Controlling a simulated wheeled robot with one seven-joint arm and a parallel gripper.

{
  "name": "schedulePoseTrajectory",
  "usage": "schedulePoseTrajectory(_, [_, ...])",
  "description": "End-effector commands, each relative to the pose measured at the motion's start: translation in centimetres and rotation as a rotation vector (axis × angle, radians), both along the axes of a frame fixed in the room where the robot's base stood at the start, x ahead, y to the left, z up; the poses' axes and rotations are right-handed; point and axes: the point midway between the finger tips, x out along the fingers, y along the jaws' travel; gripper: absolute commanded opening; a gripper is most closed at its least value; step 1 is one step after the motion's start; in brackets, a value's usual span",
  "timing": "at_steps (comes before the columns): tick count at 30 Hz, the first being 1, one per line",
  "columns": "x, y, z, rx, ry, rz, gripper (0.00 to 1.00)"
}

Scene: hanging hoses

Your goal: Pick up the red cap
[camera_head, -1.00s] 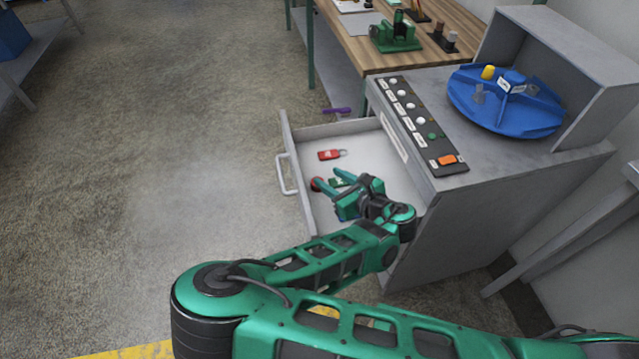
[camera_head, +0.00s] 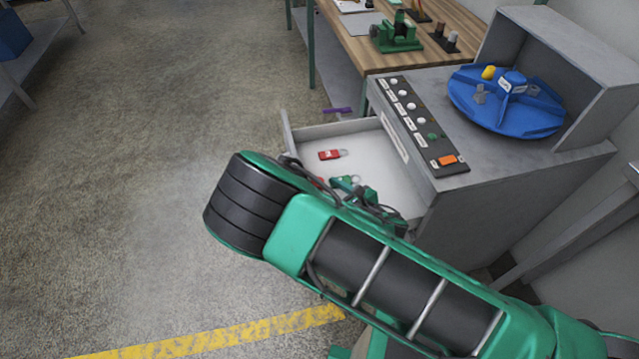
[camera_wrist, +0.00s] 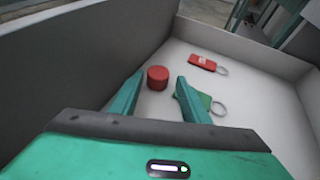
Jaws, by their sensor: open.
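The red cap (camera_wrist: 157,77) is a short round cylinder on the drawer floor in the wrist view. It lies just beyond and between the open fingertips of my gripper (camera_wrist: 156,84), with nothing held. In the head view only a small red part of the cap (camera_head: 321,181) shows beside my gripper (camera_head: 345,184), and my arm hides much of the gripper and the front of the drawer.
The open drawer (camera_head: 390,166) has raised walls close around my gripper. A red padlock-like tag (camera_head: 330,155) lies farther back in it. A green tag with a ring (camera_wrist: 205,102) lies right of the cap, by the right finger. A blue turntable (camera_head: 490,105) stands on the cabinet.

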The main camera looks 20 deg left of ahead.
Motion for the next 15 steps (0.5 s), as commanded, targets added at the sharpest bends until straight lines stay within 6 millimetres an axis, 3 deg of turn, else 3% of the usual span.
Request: schedulePoseTrajectory(15, [3.0, 4.2, -2.3, 0.0, 0.0, 0.001, 0.42])
